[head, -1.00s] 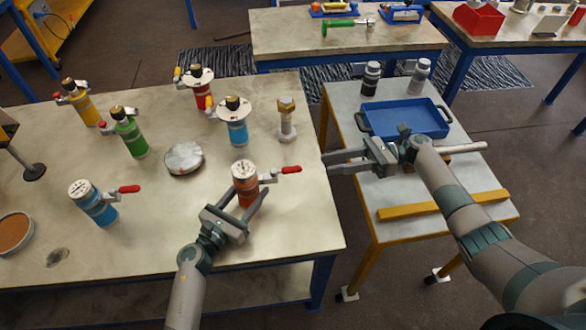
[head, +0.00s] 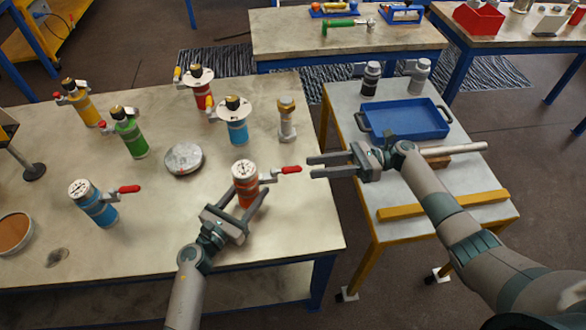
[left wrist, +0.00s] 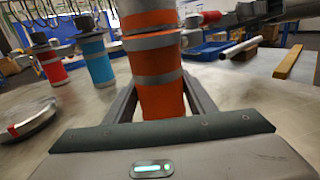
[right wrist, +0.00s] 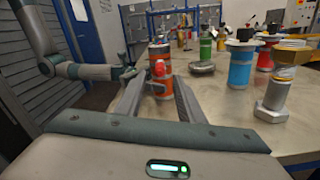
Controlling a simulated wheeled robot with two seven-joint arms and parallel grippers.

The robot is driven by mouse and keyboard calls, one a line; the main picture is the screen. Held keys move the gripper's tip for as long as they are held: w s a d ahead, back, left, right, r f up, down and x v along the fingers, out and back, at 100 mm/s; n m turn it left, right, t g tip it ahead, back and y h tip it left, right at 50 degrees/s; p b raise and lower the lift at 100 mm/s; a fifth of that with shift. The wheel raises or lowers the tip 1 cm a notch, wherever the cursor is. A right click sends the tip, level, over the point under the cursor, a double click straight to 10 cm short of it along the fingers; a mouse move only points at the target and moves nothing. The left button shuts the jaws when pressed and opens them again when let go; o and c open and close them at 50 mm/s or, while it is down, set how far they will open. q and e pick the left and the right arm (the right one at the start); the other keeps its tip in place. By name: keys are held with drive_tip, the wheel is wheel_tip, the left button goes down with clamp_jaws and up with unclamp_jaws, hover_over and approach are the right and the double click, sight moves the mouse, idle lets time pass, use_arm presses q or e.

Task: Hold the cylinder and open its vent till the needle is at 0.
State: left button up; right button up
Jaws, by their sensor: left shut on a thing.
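The orange cylinder (head: 246,190) stands upright near the table's right edge, with a white dial (head: 243,169) on top. Its needle is too small to read. The vent's red lever (head: 291,169) sticks out to the right. My left gripper (head: 246,198) is shut on the cylinder's body, which also fills the middle of the left wrist view (left wrist: 160,95). My right gripper (head: 312,167) is open and empty, just right of the lever's end, apart from it. In the right wrist view the red lever end (right wrist: 158,69) shows between the fingers, in front of the cylinder.
A similar blue cylinder with a red lever (head: 97,206) stands left. Several flanged vessels, a grey disc (head: 184,158) and a large bolt (head: 286,122) stand behind. A side table right holds a blue tray (head: 405,118) and a yellow bar (head: 440,206). The table's front right is clear.

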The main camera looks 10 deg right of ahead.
sight(293, 170)
drive_tip(key=a, duration=0.7)
drive_tip(key=shift+a, duration=0.15)
clamp_jaws()
